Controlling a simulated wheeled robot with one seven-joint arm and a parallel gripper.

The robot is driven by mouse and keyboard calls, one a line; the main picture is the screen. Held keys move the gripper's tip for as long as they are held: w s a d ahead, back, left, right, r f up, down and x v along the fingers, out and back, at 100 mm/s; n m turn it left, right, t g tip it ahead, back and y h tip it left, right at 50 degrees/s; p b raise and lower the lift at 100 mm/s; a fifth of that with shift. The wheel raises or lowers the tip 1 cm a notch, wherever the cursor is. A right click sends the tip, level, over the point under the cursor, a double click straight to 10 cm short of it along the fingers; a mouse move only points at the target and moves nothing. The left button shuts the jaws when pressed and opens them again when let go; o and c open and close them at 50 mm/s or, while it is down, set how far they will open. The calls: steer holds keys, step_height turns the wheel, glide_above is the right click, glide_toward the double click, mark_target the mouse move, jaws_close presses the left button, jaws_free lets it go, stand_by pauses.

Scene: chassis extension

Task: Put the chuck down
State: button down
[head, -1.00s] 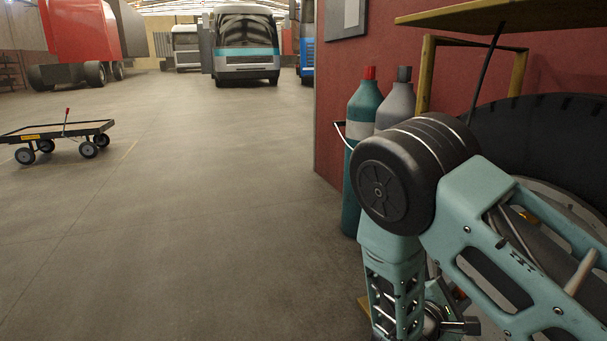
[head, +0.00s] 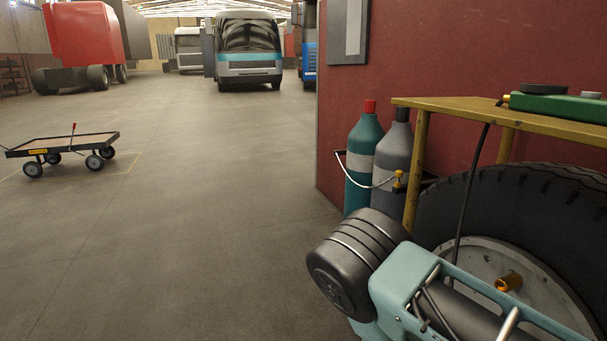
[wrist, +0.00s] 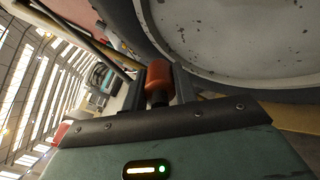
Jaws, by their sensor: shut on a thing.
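In the wrist view, my gripper (wrist: 156,80) is shut on the chuck. The chuck (wrist: 158,72) looks like a small orange-red cylinder with a dark lower part, held between the two dark fingers. A large wheel fills the upper right behind it, close to the fingers; I cannot tell whether they touch. In the head view, my arm covers the lower right and neither my gripper nor the chuck shows.
A yellow bench (head: 440,103) bears a green object (head: 560,106). A black hose (head: 467,190) hangs before the large tyre (head: 450,215). Teal (head: 364,150) and grey (head: 393,155) gas cylinders stand by the red wall. A flat cart (head: 62,143) stands left on open floor.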

steer(key=s+r+n+t+y+p, duration=0.1)
steer(key=r+n+y+p, duration=0.2)
steer(key=r+p, duration=0.3)
steer(key=s+r+n+t+y+p, duration=0.1)
steer(key=r+y+p, duration=0.4)
steer(key=p, duration=0.6)
steer(key=shift+s+a+r+n, duration=0.3)
steer(key=shift+s+r+n, duration=0.5)
steer(key=shift+r+n, duration=0.1)
